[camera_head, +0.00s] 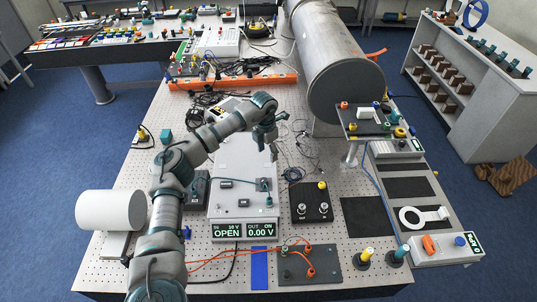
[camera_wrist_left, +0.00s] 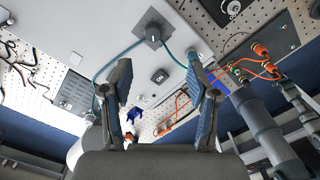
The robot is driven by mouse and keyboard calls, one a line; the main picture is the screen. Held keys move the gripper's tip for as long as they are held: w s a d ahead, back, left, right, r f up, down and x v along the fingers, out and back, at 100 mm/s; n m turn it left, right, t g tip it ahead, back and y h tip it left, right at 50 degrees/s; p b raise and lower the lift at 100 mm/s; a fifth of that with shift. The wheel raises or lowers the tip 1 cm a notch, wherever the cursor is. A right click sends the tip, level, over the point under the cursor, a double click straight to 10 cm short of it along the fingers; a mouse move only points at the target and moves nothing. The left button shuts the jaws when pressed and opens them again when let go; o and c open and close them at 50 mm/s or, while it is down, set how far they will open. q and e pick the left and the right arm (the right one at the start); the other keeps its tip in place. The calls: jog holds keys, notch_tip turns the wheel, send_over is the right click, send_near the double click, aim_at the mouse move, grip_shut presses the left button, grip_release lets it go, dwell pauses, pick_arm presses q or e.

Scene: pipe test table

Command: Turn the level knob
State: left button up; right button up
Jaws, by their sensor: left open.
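A grey instrument box (camera_head: 243,160) stands on the perforated table, with green displays reading OPEN and 0.00 V at its front. Small dark fittings sit on its top, one of them with a teal cable (camera_head: 267,190). I cannot read which one is the level knob. In the left wrist view a dark square fitting with a round post (camera_wrist_left: 153,35) sits on the pale panel, beyond the fingertips. My left gripper (camera_head: 266,138) is over the far part of the box; its two fingers also show in the left wrist view (camera_wrist_left: 160,85), spread apart with nothing between them.
A black plate with two round terminals (camera_head: 311,203) lies right of the box. A dark plate with orange leads (camera_head: 308,264) lies in front. Loose black cables (camera_head: 300,150) lie beside the box.

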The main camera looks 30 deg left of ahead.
pick_arm(q)
notch_tip(320, 180, up, 16)
jog(key=shift+s+f, duration=0.15)
pick_arm(e)
jog(key=shift+a+r, duration=0.1)
jog(key=shift+a, duration=0.45)
dwell(0.6)
pick_arm(q)
jog(key=shift+a, duration=0.2)
